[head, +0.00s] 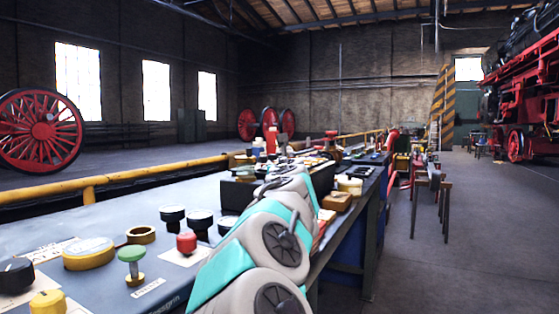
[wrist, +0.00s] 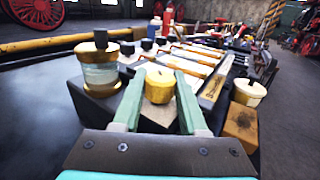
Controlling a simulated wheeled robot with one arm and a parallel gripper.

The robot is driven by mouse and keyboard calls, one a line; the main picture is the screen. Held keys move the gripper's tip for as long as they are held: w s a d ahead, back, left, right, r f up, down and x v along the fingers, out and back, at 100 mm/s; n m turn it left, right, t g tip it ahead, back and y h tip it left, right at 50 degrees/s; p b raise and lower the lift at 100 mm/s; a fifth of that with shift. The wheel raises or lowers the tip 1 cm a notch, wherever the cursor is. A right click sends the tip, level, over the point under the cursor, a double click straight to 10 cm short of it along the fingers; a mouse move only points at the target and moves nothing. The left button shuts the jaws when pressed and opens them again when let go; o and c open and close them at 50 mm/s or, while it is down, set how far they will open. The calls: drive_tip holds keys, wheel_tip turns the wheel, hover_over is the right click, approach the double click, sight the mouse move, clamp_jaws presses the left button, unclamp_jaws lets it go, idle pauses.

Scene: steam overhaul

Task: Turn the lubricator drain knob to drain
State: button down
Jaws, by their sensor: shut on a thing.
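A round brass-yellow knob (wrist: 159,87) with a dark mark on its top stands on a pale plate in the wrist view. My gripper (wrist: 159,76) has its two teal fingers on either side of this knob and is shut on it. A brass and glass lubricator-like vessel (wrist: 99,72) with a dark cap stands just left of the fingers. In the head view my arm covers this spot, so the knob and fingertips cannot be made out there.
A yellow-lidded pot (wrist: 248,92) and a wooden block (wrist: 241,124) stand right of my gripper. Several tools lie on a tray beyond. On the near bench are a red knob (head: 186,243) and a green knob (head: 132,263).

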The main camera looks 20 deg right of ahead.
drive_tip(key=shift+a+r+m+g+h+p, duration=0.1)
drive_tip(key=shift+r+m+g+h+p, duration=0.15)
drive_tip(key=shift+m+h+p, duration=0.5)
drive_tip(key=shift+a+f+m+g+h+p, duration=0.15)
drive_tip(key=shift+m+g+h+p, duration=0.15)
drive_tip(key=shift+h+p, duration=0.25)
drive_tip(key=shift+w+h, duration=0.1)
drive_tip(key=shift+h, duration=0.2)
drive_tip(key=shift+m+g+h+p, duration=0.45)
drive_tip(key=shift+h+p, duration=0.05)
drive_tip(key=shift+m+g+h, duration=0.4)
drive_tip(key=shift+h, duration=0.1)
drive_tip(key=shift+f+m+g+h+p, duration=0.15)
drive_tip(key=shift+m+g+h+p, duration=0.35)
drive_tip(key=shift+m+g+h, duration=1.1)
drive_tip(key=shift+d+m+g+h, duration=0.2)
drive_tip(key=shift+m+g+h, duration=0.55)
drive_tip(key=shift+g, duration=0.35)
